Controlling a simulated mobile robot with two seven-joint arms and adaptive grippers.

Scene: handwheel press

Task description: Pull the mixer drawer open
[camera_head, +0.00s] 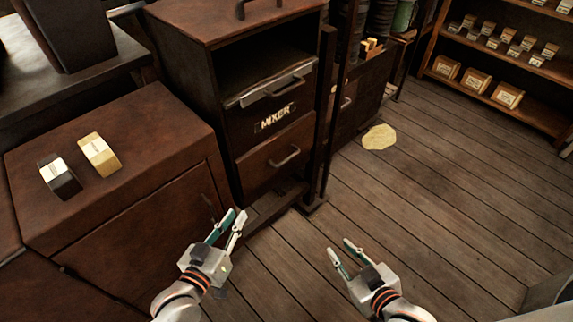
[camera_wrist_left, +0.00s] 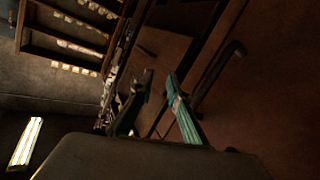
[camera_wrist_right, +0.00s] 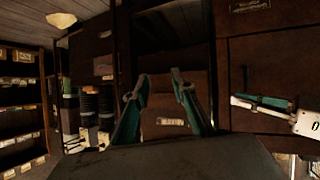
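The mixer cabinet (camera_head: 215,75) is a dark reddish-brown box with a MIXER label (camera_head: 275,118) on its front. Above the label is an open recess with a metal-edged lip and a handle (camera_head: 286,86). Below the label is a drawer front (camera_head: 262,163) with a curved handle (camera_head: 286,157); it looks shut. My left gripper (camera_head: 231,217) is open and empty, low in front of the cabinet, apart from both handles. My right gripper (camera_head: 340,246) is open and empty over the floor, further right. My left gripper also shows in the right wrist view (camera_wrist_right: 265,103).
A low brown cabinet (camera_head: 130,205) with two small labelled blocks on top stands at the left. Dark upright posts (camera_head: 325,110) stand right beside the mixer cabinet. A pale yellow patch (camera_head: 379,137) lies on the plank floor. Shelves (camera_head: 505,85) stand back right.

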